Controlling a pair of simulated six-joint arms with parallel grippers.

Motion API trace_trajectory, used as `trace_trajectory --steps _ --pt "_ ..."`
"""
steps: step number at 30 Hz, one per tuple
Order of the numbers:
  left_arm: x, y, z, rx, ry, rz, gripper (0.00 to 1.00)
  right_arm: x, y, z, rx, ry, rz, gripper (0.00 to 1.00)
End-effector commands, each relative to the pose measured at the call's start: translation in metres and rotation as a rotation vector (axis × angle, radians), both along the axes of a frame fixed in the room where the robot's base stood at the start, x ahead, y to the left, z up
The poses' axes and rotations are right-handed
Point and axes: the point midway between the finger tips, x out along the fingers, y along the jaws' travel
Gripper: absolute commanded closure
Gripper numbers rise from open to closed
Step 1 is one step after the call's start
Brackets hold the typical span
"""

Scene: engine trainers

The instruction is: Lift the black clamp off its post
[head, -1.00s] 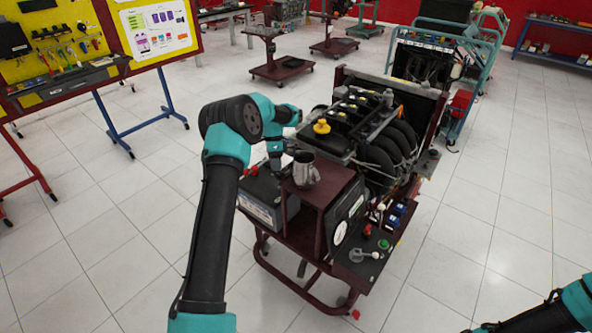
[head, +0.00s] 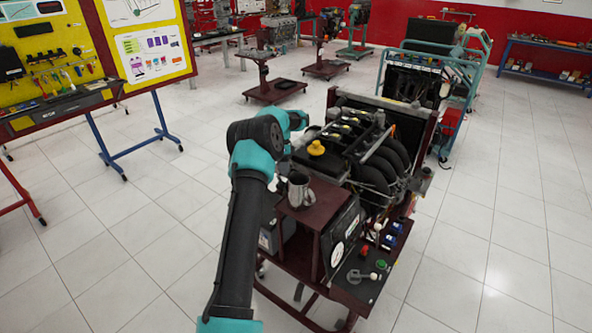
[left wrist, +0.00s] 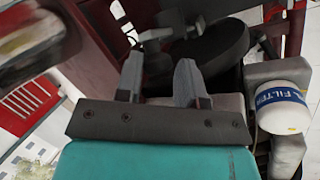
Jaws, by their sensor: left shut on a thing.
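My left gripper (left wrist: 157,62) shows in the left wrist view with its two grey fingers a little apart. It is shut on a small dark grey piece (left wrist: 153,36) at the fingertips, which I take to be the black clamp. The clamp's shape is mostly unclear there. In the head view my left arm hides the gripper, the clamp and the post. Part of the battery (head: 267,240) shows beside the arm, low on the trainer stand. I cannot tell from these frames how far the clamp is from its post. My right gripper is not in view.
A metal mug (head: 298,190) stands on the dark red stand (head: 312,208), close to my left arm. The engine (head: 365,150) with a yellow cap (head: 316,148) is behind it. In the left wrist view a white and blue oil filter (left wrist: 282,108) is at the right. Open tiled floor surrounds the stand.

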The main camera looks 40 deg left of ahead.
Motion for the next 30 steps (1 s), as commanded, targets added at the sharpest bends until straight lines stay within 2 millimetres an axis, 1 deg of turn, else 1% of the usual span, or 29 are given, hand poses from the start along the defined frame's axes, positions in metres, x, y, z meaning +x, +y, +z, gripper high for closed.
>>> trace_trajectory --steps 1,12,13,18,26,30 --pt "0.0011 0.0036 -0.0076 0.007 -0.01 0.005 1.0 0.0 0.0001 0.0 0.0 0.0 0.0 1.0" --pt "0.001 0.0044 -0.0069 0.007 -0.011 0.006 1.0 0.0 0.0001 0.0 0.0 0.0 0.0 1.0" --pt "0.0011 0.0044 -0.0069 0.007 -0.011 0.006 0.62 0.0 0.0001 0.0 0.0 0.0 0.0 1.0" --pt "0.0011 0.0036 -0.0071 0.005 -0.011 0.006 0.46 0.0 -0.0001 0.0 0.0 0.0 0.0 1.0" --pt "0.0005 0.0041 -0.004 0.006 -0.01 0.007 0.45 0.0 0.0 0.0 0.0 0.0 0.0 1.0" --pt "-0.0007 0.0081 0.0022 0.006 -0.011 0.01 0.45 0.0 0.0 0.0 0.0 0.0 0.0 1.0"
